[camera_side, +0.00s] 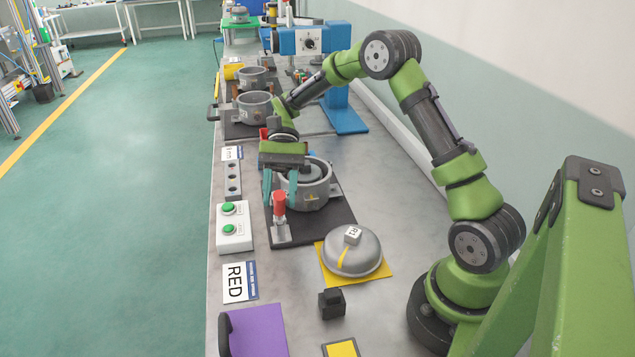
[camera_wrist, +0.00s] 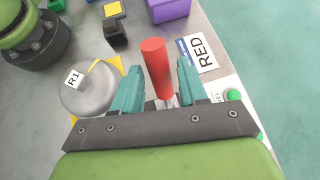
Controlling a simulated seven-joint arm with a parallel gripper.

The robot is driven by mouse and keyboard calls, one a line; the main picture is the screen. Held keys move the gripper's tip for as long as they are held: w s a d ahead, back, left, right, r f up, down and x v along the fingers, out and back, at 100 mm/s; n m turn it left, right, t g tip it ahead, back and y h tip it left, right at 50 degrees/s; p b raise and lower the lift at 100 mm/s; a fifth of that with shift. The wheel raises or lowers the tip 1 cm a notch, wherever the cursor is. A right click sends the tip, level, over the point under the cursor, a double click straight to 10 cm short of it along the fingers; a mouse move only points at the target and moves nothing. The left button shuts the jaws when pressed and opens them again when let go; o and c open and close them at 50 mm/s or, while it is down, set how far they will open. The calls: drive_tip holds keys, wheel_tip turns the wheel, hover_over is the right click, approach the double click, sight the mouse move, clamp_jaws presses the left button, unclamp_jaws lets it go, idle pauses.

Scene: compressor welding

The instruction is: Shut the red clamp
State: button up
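The red clamp (camera_side: 279,202) stands on the front left corner of a dark plate, its red handle upright in the side view. My gripper (camera_side: 280,206) is above it, pointing down, with its two teal fingers apart. In the wrist view the red handle (camera_wrist: 156,68) shows between the fingers of my gripper (camera_wrist: 160,72), with gaps visible on both sides. I cannot tell whether a finger touches it. The clamp's lower part is mostly hidden in the wrist view. A grey round housing (camera_side: 305,190) sits on the same plate beside the clamp.
A grey dome marked R1 (camera_side: 352,253) rests on a yellow pad in front. A RED sign (camera_side: 240,282), a white box with green buttons (camera_side: 234,227) and a purple bin (camera_side: 257,330) stand left and front. A black block (camera_side: 332,303) is nearby. More housings (camera_side: 255,107) stand behind.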

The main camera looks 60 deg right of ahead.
drive_tip(key=shift+o, duration=0.6)
drive_tip(key=shift+s+a, duration=0.1)
drive_tip(key=v, duration=1.2)
drive_tip(key=s+f+n+h, duration=0.2)
drive_tip(key=s+f+h, duration=0.1)
drive_tip(key=f+h, duration=0.1)
drive_tip(key=s+a+r+n+t+h, duration=0.1)
drive_tip(key=s+a+r+n+t, duration=0.1)
drive_tip(key=s+a+r+t, duration=0.3)
drive_tip(key=s+a+r+n+t+h, duration=0.2)
drive_tip(key=s+a+r+t, duration=0.3)
drive_tip(key=s+t, duration=0.3)
drive_tip(key=s+a, duration=0.1)
drive_tip(key=s, duration=0.2)
drive_tip(key=shift+s+r+n+h, duration=0.2)
drive_tip(key=shift+s+n+h, duration=0.1)
drive_tip(key=shift+s+n, duration=0.1)
